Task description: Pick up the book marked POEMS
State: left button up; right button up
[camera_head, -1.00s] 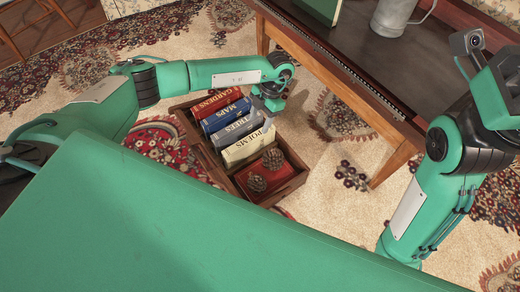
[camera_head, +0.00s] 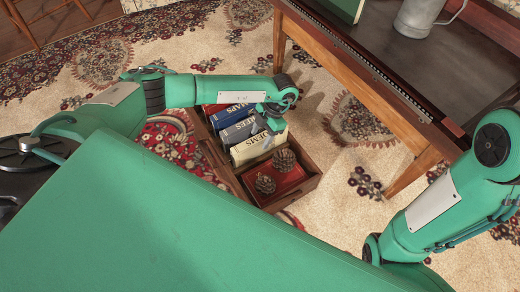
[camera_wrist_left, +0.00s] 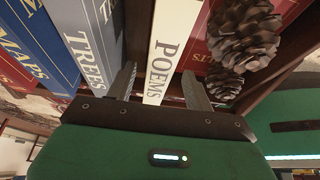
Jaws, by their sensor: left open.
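The cream POEMS book (camera_head: 258,148) stands in a wooden crate (camera_head: 294,194) on the floor, last in a row of books. In the left wrist view, its cream spine (camera_wrist_left: 170,48) shows the title between my fingers. My left gripper (camera_head: 270,120) is over the row, open. In the wrist view, one finger of this gripper (camera_wrist_left: 158,82) is on the TREES side and the other on the pinecone side. I cannot tell whether either finger touches the book. My right gripper is outside the view.
Beside POEMS are the grey TREES book (camera_wrist_left: 88,38) and the blue MAPS book (camera_wrist_left: 32,48). Two pinecones (camera_head: 265,184) lie on a red book (camera_head: 290,178) in the crate's near compartment. A dark-topped table (camera_head: 400,85) stands right of the crate.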

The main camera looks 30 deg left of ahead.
aim_at(260, 149)
pick_arm(q)
jog(key=b+x, duration=0.2)
jog(key=x, duration=0.1)
jog(key=shift+w+f, duration=0.15)
jog(key=shift+f, duration=0.25)
jog(key=shift+a+f, duration=0.1)
jog(key=shift+f, duration=0.05)
jog(key=shift+c, duration=0.4)
grip_shut()
